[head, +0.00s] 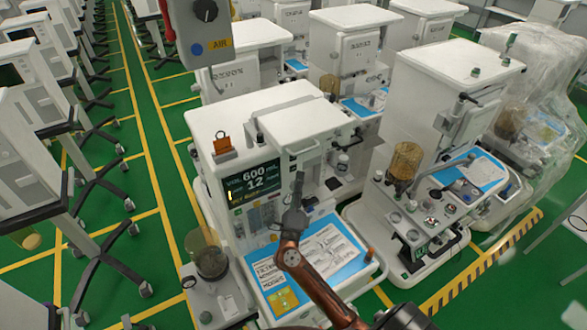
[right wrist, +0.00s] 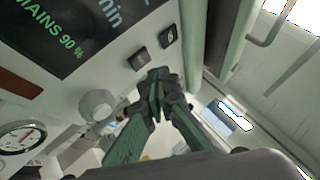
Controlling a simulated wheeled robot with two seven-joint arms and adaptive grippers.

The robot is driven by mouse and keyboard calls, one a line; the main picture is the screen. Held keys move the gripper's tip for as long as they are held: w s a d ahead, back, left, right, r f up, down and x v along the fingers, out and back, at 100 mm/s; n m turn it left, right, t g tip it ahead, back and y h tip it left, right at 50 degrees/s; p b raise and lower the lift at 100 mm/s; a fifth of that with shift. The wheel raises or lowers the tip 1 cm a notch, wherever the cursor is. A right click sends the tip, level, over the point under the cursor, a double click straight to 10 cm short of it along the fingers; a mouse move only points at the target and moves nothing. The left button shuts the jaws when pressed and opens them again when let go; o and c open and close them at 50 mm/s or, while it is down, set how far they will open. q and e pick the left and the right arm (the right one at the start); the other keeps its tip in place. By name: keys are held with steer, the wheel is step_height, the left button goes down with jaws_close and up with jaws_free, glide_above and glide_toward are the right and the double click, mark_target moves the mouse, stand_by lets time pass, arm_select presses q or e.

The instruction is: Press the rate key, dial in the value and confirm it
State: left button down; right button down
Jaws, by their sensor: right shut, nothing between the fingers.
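The white anaesthesia cart (head: 300,118) stands in the middle of the head view. Its dark screen (head: 252,186) reads VOL 600 mL and 12; the right wrist view shows part of that screen (right wrist: 75,30), with "min" and "MAINS 90 %". Below the screen there, a dark left key (right wrist: 138,59) and a dark right key (right wrist: 168,35) sit side by side, with a grey round knob (right wrist: 97,105) lower left. My right gripper (right wrist: 160,80) is shut and empty, its tips just below the keys; I cannot tell whether they touch. It also shows in the head view (head: 297,190). My left gripper is out of view.
A round gauge (right wrist: 22,137) sits left of the knob. A blue-and-white work surface (head: 318,258) lies below my right gripper. A grey box with a black knob (head: 203,40) hangs at the top.

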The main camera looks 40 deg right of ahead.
steer(key=s, duration=0.3)
steer(key=s+p, duration=0.1)
steer(key=shift+s+a, duration=0.15)
steer(key=shift+a, duration=0.1)
stand_by(0.8)
